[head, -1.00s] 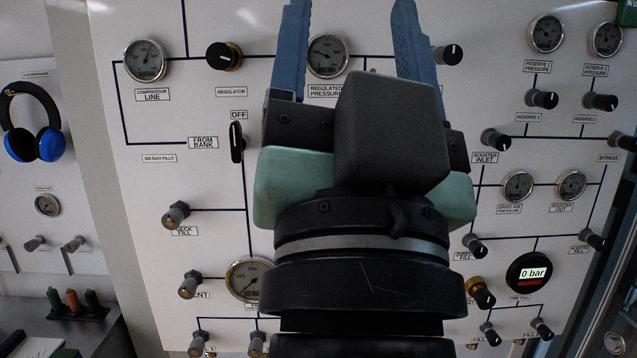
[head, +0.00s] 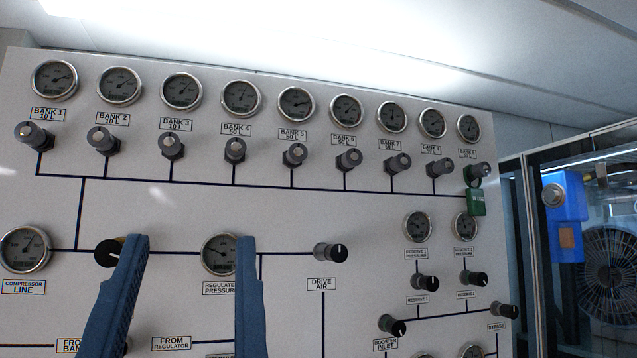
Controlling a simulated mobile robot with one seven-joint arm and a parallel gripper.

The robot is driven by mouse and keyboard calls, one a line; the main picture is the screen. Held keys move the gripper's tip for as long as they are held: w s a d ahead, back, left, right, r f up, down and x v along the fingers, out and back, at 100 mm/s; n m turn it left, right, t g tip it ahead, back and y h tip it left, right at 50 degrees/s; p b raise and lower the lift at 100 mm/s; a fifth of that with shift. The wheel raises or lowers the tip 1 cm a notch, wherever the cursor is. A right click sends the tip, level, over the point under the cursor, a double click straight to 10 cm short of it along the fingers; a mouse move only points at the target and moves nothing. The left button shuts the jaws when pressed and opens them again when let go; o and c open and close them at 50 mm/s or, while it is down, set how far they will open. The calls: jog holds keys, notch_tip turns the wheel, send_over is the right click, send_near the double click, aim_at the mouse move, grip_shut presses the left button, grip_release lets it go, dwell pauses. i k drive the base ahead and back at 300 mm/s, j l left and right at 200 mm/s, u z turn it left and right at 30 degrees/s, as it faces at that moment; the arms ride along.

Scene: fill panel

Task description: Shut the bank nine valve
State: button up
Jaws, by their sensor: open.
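The bank nine valve (head: 482,170) is the rightmost knob in the top row of the panel, under the rightmost gauge (head: 468,127). A small label sits between them, its print too small to read surely. A green tag (head: 477,201) hangs just below this knob. My gripper (head: 190,245) shows as two blue fingers at the lower left, apart and with nothing between them. It is in front of the regulator area, well left of and below the bank nine valve. The gripper's body is out of view.
Several other bank knobs stand in the same row, the nearest being the bank eight knob (head: 441,168). Reserve knobs (head: 425,283) and gauges sit below. Right of the panel are a blue box (head: 565,215) and a caged fan (head: 608,270).

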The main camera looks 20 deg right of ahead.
aim_at(483, 169)
jog(key=z, duration=1.15)
jog(key=l+u, duration=0.15)
jog(key=i+l+u, duration=0.15)
jog(key=l, duration=0.15)
